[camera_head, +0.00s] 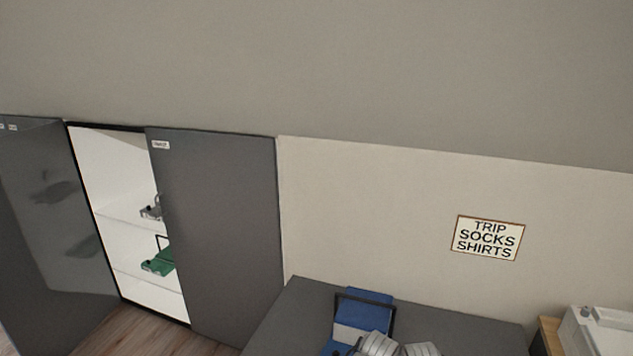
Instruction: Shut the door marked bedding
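A dark grey cupboard has two door panels in view. The left panel (50,230) is swung out at an angle and has a small white label (8,127) at its top, cut by the frame's edge and too small to read. The right panel (222,240) looks flat in line with the front, with a small white label (160,145) that I cannot read for certain. Between them the cupboard stands open, showing white shelves (125,210). I cannot tell which panel is marked bedding. Neither of my grippers is in view.
A grey item (152,211) and a green item (158,264) sit on the shelves. A dark grey surface (290,320) holds a blue object (365,310) and pale rounded things (380,345). A sign (487,238) reads TRIP SOCKS SHIRTS. Wooden floor (150,335) shows before the cupboard.

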